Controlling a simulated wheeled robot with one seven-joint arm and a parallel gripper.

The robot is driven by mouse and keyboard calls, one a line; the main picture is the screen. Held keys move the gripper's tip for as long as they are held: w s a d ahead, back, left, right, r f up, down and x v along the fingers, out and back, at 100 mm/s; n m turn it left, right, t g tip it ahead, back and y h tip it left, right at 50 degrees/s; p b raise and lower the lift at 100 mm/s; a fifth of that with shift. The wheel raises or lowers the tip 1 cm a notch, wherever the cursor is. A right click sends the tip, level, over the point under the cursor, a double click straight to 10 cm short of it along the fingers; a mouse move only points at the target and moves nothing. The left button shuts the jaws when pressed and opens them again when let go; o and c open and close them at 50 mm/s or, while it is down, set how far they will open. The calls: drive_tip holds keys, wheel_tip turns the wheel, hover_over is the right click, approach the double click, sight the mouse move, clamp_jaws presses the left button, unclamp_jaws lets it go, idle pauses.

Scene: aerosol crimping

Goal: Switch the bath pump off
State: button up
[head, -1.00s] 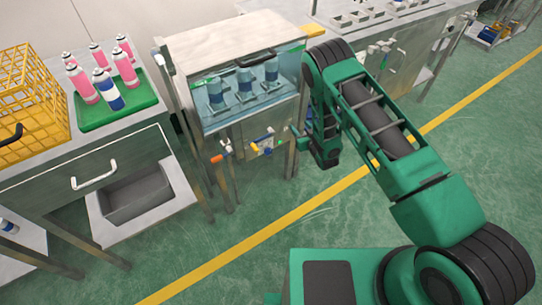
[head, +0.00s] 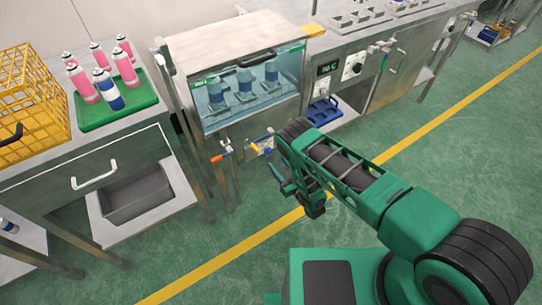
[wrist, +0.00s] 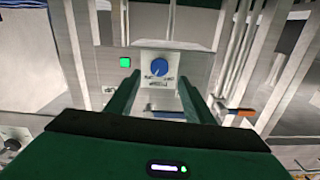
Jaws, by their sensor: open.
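The bath pump switch is a round blue knob (wrist: 159,67) on a white plate with blurred lettering, in the wrist view. I cannot tell where the knob points. My gripper (wrist: 159,82) is open and empty, its two green fingers either side of the knob's plate in the picture, apparently short of it. The knob is not clearly visible there.
An orange-handled valve (head: 217,158) projects from the bath front, near my gripper; it also shows in the wrist view (wrist: 240,113). A counter with a green display (head: 327,69) and a dial (head: 352,66) stands right of the bath. The green floor in front is open.

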sight(269, 152)
drive_tip(key=x, duration=0.7)
drive_tip(key=c, duration=1.1)
